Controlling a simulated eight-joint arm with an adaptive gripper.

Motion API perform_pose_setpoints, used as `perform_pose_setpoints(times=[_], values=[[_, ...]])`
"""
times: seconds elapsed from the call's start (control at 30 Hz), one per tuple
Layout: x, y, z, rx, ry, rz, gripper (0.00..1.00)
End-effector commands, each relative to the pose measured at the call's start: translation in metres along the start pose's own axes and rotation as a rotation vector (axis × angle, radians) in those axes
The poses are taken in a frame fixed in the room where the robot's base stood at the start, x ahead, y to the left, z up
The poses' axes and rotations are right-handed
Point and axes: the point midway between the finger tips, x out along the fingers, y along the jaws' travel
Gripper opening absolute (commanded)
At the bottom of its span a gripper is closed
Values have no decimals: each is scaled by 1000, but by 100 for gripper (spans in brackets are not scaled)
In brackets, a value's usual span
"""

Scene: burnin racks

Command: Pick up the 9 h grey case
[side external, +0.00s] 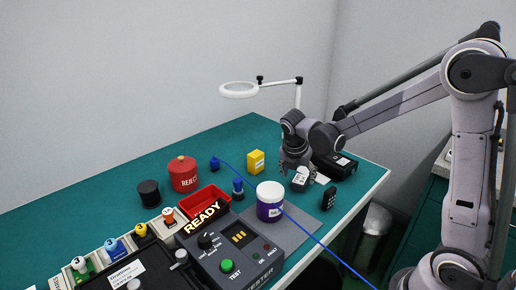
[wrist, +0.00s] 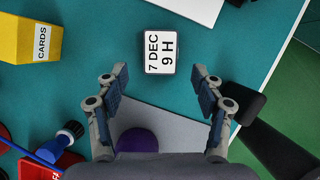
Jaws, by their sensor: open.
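The grey case (wrist: 160,51) lies on the teal bench in the wrist view, with a white label reading "7 DEC 9 H" on top. In the side external view the case (side external: 300,180) sits right by my gripper (side external: 297,168), which partly hides it. In the wrist view my gripper (wrist: 161,84) is open, with nothing between its fingers. The case lies beyond the fingertips, roughly centred between them. I cannot tell the height of the fingers above the bench.
A yellow CARDS box (wrist: 28,28) stands to the left. A black box (side external: 337,166) and a small black device (side external: 329,199) are near the case. A purple jar (side external: 270,206) stands on a grey mat (side external: 312,219). A blue cable (side external: 315,238) crosses the bench.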

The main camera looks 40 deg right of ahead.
Motion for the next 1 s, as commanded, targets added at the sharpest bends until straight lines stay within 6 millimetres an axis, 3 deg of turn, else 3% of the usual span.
perform_pose_setpoints(times=[0.23,0.57,0.77,1.0], values=[[31,0,3,1,0,0,68],[36,0,2,1,0,0,68],[36,0,2,1,0,0,10],[36,-1,2,1,0,0,8]])
